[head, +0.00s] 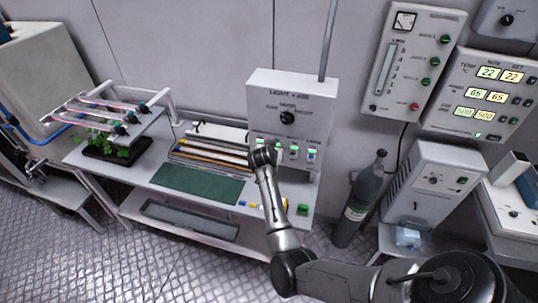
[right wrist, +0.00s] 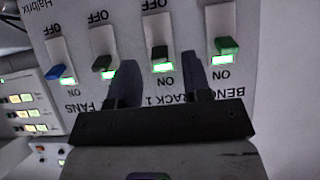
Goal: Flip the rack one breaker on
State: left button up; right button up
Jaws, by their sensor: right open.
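The rack one breaker (right wrist: 159,52) is in the right wrist view, where the panel appears upside down with "RACK 1" partly showing below it. Its black lever sits at the end marked ON, and a green light beside it is lit. My right gripper (right wrist: 160,82) is open and empty, its two dark fingers apart below the lever, one to each side. In the head view my right arm reaches up to the breaker row on the white light box (head: 291,95); its wrist (head: 264,156) hides part of the row. My left gripper is out of view.
Neighbouring breakers with a blue lever (right wrist: 56,71), a black lever (right wrist: 102,63) and a green lever (right wrist: 226,45) stand close by, all with green lights lit. A bench with a green mat (head: 200,184) lies below. A grey gas cylinder (head: 364,200) stands right of the bench.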

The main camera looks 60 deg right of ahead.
jog(key=v, duration=1.2)
jog(key=shift+b, duration=0.45)
jog(key=shift+s+a+r, duration=0.1)
jog(key=shift+s, duration=0.05)
